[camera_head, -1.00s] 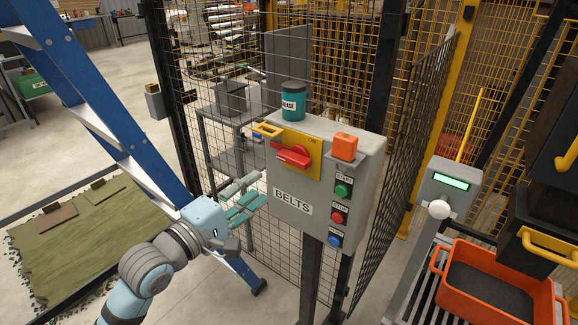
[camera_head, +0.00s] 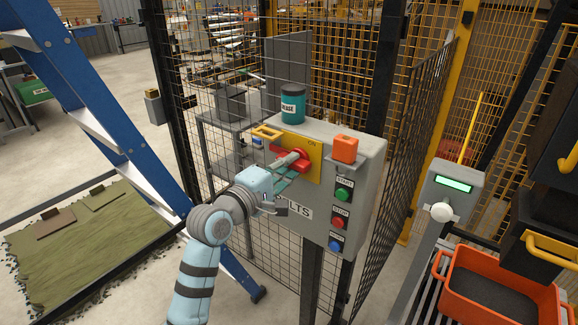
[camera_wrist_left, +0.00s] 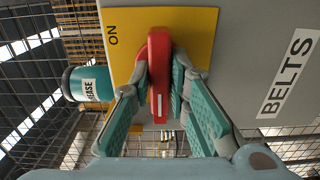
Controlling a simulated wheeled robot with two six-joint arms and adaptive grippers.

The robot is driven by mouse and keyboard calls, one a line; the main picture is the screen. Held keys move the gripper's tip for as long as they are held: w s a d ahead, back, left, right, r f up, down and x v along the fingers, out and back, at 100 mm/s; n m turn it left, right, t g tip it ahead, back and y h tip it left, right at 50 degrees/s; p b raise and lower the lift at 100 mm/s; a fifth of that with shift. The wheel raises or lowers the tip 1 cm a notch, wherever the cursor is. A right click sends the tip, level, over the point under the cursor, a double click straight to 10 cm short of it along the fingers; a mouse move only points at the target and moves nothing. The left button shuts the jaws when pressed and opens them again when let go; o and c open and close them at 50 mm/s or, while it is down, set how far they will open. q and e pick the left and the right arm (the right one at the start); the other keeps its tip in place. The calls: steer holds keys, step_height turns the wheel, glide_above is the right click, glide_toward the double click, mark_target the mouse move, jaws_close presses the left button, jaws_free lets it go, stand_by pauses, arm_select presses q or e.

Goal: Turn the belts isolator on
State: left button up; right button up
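The BELTS control box (camera_head: 360,205) has a yellow isolator plate (camera_head: 315,165) marked ON at its upper right. The red isolator handle (camera_head: 303,155) lies about level in the head view, pointing left, away from the ON mark. My left gripper (camera_head: 288,165) is at the handle, with a finger above it and a finger below it. In the left wrist view, the red handle (camera_wrist_left: 159,75) sits between the fingertips (camera_wrist_left: 159,90), which appear to be in contact with both its sides. The OFF mark is not visible. My right gripper is not in view.
Green, red and blue buttons (camera_head: 338,220) are on the box's right side, below an orange device (camera_head: 344,149). A teal grease can (camera_head: 292,105) stands on top. Mesh fencing surrounds the box; a blue ladder (camera_head: 90,105) stands left and an orange crate (camera_head: 447,302) right.

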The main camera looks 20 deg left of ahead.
arm_select(q)
jaws_close()
steer(key=m+p, duration=0.2)
steer(key=m, duration=1)
steer(key=m+b, duration=0.1)
steer(key=m, duration=0.4)
steer(key=shift+m, duration=0.4)
stand_by(0.4)
